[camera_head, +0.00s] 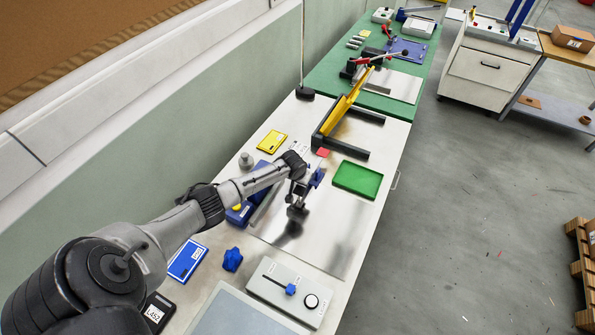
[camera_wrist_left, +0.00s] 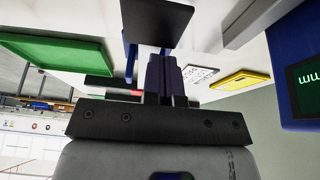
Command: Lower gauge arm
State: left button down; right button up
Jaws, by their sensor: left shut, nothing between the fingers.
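My left gripper (camera_head: 297,208) hangs over the bright metal plate (camera_head: 330,235) on the white bench, with its fingers pointing down. In the left wrist view its two dark fingers (camera_wrist_left: 163,75) are pressed together with nothing between them. A blue upright part (camera_head: 316,178) stands just right of the gripper. In the wrist view a blue bar (camera_wrist_left: 131,58) and a dark flat piece (camera_wrist_left: 157,20) show close to the fingertips; contact cannot be told. A blue housing with a green-lettered screen (camera_wrist_left: 305,90) shows at the right. I cannot clearly tell which part is the gauge arm. My right gripper is not in view.
A green tray (camera_head: 357,179) lies right of the gripper. A yellow bar in a dark frame (camera_head: 345,105) stands behind. A grey control box with a blue slider (camera_head: 291,291) is in front, beside a blue block (camera_head: 232,259). A yellow device (camera_head: 271,141) lies near the wall.

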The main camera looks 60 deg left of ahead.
pick_arm(q)
jog(key=shift+d+f, duration=0.1)
jog(key=shift+f, duration=0.05)
jog(key=shift+r+p, duration=0.6)
jog(key=shift+p, duration=0.05)
notch_tip(320, 180, up, 4)
jog(key=p, duration=0.3)
jog(key=shift+f+p, duration=0.15)
jog(key=shift+p, duration=0.25)
jog(key=v, duration=0.9)
jog(key=shift+s, duration=0.35)
jog(key=shift+m, duration=0.3)
